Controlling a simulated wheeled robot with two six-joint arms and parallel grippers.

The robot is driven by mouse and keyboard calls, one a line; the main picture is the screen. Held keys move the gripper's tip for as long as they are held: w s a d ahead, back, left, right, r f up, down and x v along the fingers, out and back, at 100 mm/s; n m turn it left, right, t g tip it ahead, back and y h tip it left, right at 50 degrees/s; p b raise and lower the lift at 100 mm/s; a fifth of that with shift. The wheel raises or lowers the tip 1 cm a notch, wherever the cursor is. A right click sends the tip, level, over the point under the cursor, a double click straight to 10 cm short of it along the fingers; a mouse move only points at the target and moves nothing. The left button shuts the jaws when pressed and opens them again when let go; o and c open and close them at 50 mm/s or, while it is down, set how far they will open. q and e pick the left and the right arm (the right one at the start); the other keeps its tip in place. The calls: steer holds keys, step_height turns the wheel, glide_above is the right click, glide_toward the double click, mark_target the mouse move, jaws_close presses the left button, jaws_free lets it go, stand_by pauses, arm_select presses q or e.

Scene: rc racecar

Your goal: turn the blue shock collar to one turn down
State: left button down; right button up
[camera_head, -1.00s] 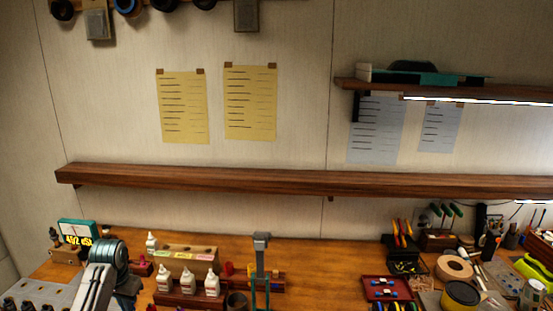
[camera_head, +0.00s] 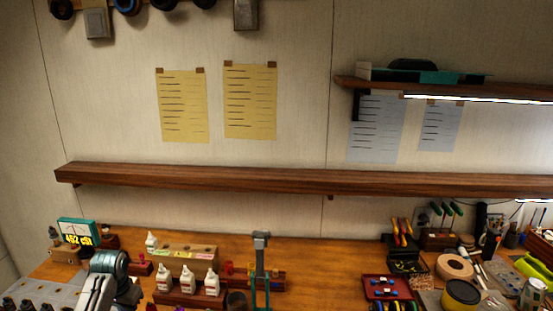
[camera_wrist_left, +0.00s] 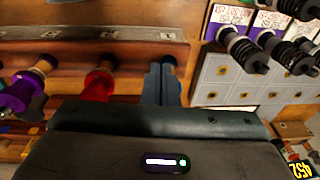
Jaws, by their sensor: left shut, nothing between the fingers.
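My left gripper (camera_wrist_left: 162,84) points at a wooden rack in the left wrist view, its two dark blue-grey fingers together with nothing seen between them. In that rack a red piece (camera_wrist_left: 98,86) stands just left of the fingers, and a purple piece (camera_wrist_left: 18,95) stands further left. My right gripper is in neither view.
Several black shocks (camera_wrist_left: 245,52) stand at the upper right of the left wrist view. A shelf (camera_head: 300,181) spans the wall.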

arm_select(q)
steer(key=shift+w+a+r, duration=0.1)
steer(key=shift+w+a, duration=0.05)
steer(key=shift+w, duration=0.3)
stand_by(0.8)
steer(key=shift+s+a+r, duration=0.1)
steer(key=shift+a, duration=0.95)
stand_by(0.4)
steer(key=shift+w+d+r, duration=0.1)
steer(key=shift+w+r, duration=0.1)
steer(key=shift+r, duration=1.25)
steer(key=shift+w+d+r, duration=0.1)
steer(key=shift+w+r, duration=0.05)
steer(key=shift+r, duration=1.25)
